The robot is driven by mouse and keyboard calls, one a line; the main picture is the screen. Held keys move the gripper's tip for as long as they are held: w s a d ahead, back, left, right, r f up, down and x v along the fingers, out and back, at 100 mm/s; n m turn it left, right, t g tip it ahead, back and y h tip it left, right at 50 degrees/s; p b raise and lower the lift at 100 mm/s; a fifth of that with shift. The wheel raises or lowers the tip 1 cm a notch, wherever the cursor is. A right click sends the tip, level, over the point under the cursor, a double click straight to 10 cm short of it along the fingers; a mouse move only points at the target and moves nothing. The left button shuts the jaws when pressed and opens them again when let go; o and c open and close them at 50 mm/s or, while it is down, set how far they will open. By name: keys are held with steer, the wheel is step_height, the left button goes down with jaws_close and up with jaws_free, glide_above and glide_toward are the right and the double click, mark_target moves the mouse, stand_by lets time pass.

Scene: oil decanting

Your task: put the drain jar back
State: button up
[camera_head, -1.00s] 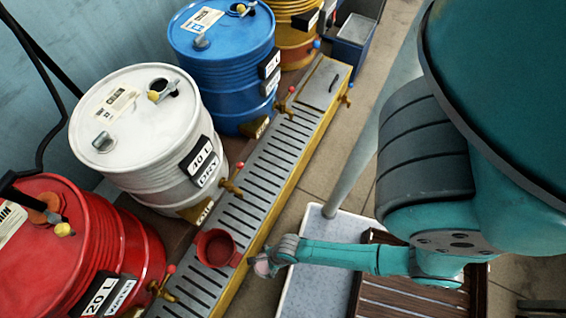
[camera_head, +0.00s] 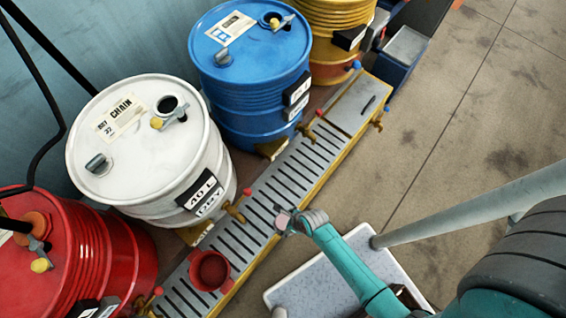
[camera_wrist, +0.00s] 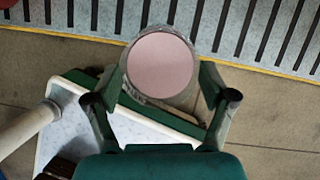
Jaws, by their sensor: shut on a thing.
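My gripper (camera_head: 292,221) is shut on a small clear jar with a round pinkish face (camera_wrist: 161,66); I take it to be the drain jar. In the head view the jar (camera_head: 283,221) shows at the fingertips, over the front edge of the slotted drain grate (camera_head: 285,180). In the wrist view the jar sits between both fingers, with the grate (camera_wrist: 225,30) beyond it. I cannot tell how high the jar is above the grate.
A red cup (camera_head: 209,270) stands on the grate. Red (camera_head: 85,255), white (camera_head: 140,140), blue (camera_head: 245,75) and yellow (camera_head: 335,45) drums line the wall, with taps along the grate. Floor at right is clear.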

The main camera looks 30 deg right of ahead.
steer(key=w+d+r, duration=0.2)
steer(key=w+d, duration=0.1)
steer(key=w, duration=0.3)
steer(key=w+d+r, duration=0.2)
steer(key=w+r, duration=0.1)
steer(key=w, duration=0.3)
steer(key=shift+m, duration=0.3)
steer(key=shift+f, duration=5.05)
steer(key=shift+f, duration=0.1)
steer(key=o, duration=1.7)
steer(key=shift+s, duration=0.1)
steer(key=v, duration=1.2)
steer(key=shift+a, duration=0.1)
